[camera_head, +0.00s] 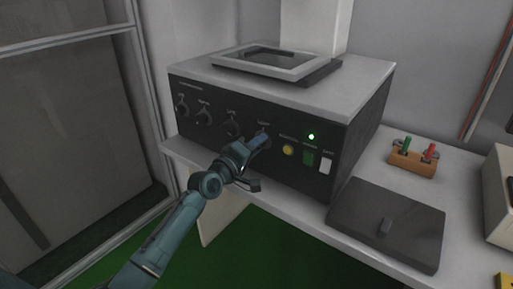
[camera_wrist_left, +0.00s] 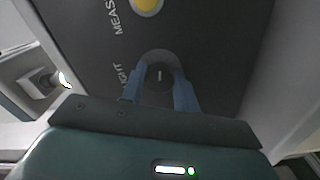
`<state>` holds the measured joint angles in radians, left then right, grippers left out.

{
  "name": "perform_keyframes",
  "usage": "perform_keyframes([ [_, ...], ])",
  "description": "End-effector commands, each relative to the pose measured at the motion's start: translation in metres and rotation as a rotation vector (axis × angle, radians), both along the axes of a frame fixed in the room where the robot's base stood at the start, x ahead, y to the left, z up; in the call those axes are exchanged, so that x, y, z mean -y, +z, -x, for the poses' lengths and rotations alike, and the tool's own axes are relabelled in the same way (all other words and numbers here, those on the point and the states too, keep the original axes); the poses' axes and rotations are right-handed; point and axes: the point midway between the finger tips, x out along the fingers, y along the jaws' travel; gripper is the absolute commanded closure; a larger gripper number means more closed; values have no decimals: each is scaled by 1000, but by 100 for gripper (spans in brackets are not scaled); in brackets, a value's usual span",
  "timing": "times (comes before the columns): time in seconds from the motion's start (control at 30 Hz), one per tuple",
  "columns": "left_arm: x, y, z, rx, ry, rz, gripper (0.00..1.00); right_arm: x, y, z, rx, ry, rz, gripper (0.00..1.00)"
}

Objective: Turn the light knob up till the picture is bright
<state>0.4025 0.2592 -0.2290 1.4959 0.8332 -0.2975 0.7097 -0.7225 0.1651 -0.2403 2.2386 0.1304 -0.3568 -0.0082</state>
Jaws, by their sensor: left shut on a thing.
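The light knob (camera_wrist_left: 160,75) is a dark round knob with a short pale mark, on the black front panel (camera_wrist_left: 215,45) beside lettering that reads in part "IGHT". My left gripper (camera_wrist_left: 159,92) is shut on it, one blue finger on each side. In the head view the left gripper (camera_head: 258,143) is at the panel, right of several other knobs, and hides most of the light knob. A framed window (camera_head: 275,62) on top of the box looks grey and dim. My right gripper is not in view.
Right of the gripper, the panel has a yellow button (camera_head: 288,150), a lit green lamp (camera_head: 311,137), a green switch (camera_head: 308,158) and a white switch (camera_head: 325,164). A dark flat plate (camera_head: 410,215) and an orange holder (camera_head: 412,163) lie on the bench to the right.

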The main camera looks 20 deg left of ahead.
Motion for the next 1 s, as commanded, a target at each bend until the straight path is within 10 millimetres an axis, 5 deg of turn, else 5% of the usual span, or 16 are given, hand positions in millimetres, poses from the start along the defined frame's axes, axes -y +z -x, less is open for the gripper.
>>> perform_keyframes([
  [1.0, -2, -1, -1, 321, 0, -889, 92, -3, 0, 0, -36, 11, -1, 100],
])
